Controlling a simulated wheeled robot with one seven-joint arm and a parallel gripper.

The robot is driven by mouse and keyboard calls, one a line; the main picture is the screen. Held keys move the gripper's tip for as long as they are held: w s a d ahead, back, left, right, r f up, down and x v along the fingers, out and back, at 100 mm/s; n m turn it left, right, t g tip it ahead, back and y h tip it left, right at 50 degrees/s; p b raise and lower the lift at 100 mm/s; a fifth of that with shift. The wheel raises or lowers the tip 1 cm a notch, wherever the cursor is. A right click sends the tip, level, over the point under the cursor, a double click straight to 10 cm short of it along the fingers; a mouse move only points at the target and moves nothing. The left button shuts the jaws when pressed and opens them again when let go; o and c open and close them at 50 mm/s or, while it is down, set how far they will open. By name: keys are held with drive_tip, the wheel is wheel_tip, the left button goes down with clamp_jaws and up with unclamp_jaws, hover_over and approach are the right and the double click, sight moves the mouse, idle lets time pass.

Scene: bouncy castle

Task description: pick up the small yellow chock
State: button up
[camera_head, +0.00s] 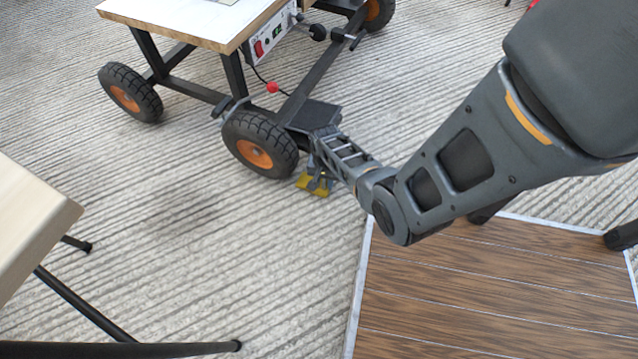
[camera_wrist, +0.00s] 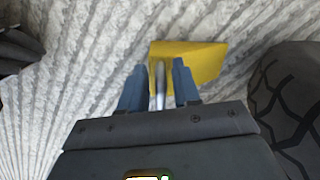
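The small yellow chock (camera_head: 305,181) lies on the ribbed ground beside the cart's near wheel (camera_head: 258,146), partly hidden by my gripper (camera_head: 318,178). In the wrist view the chock (camera_wrist: 205,62) lies at and beyond the fingertips, mostly toward the right finger. My gripper (camera_wrist: 159,68) has its two blue-grey fingers apart. A thin grey rod (camera_wrist: 159,88) shows between them; I cannot tell whether it belongs to the chock. I cannot tell whether the fingers touch the chock.
The wheel's black tyre (camera_wrist: 290,105) stands close on the right in the wrist view. The cart (camera_head: 185,25) has a pale wooden top. A wooden table (camera_head: 30,220) with black legs is at left. A brown plank platform (camera_head: 480,290) is at lower right. Ground left of the chock is clear.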

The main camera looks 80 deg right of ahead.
clamp_jaws()
idle(1.1)
